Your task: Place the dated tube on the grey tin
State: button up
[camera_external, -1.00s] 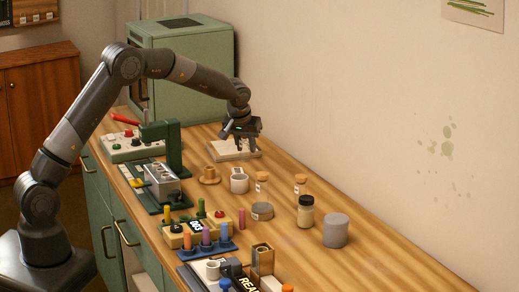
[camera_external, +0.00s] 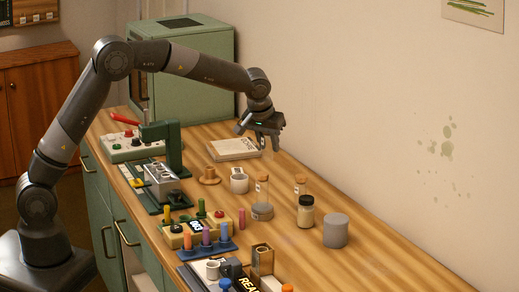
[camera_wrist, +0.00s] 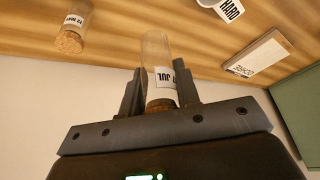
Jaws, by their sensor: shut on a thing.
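My gripper (camera_external: 266,145) is shut on a clear corked glass tube, high above the worktop. In the wrist view the tube (camera_wrist: 156,55) is between my fingers, cork end towards the gripper, with a white label partly reading "JUL". In the external view the held tube is hard to make out. A low, round grey tin (camera_external: 262,213) sits on the worktop, below my gripper in the picture and apart from it. Another corked, labelled tube (camera_external: 262,187) appears just behind the tin, and one more (camera_external: 300,184) stands to the right.
A white cup (camera_external: 239,183) and a notebook (camera_external: 233,150) lie towards the back. A dark-lidded jar (camera_external: 306,213) and a larger grey cylinder (camera_external: 335,232) stand right of the tin. A blue rack (camera_external: 207,247) with coloured pegs stands in front.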

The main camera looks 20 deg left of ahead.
jog(key=s+d+r+m+g+h, duration=0.15)
jog(key=s+d+m, duration=0.25)
jog(key=s+d, duration=0.5)
jog(key=s+d+r+m+h, duration=0.1)
jog(key=s+d+r+m, duration=0.25)
jog(key=s+d, duration=0.6)
jog(key=s+d+r+m+g+h, duration=0.1)
jog(key=s+d+m, duration=0.4)
jog(key=s, duration=0.8)
jog(key=n, duration=0.1)
send_over(339, 218)
notch_tip(339, 218, down, 6)
jog(key=shift+f, duration=2.1)
jog(key=shift+f, duration=0.15)
jog(key=o, duration=0.9)
jog(key=shift+o, duration=0.2)
jog(key=v, duration=1.2)
jog(key=shift+r, duration=0.25)
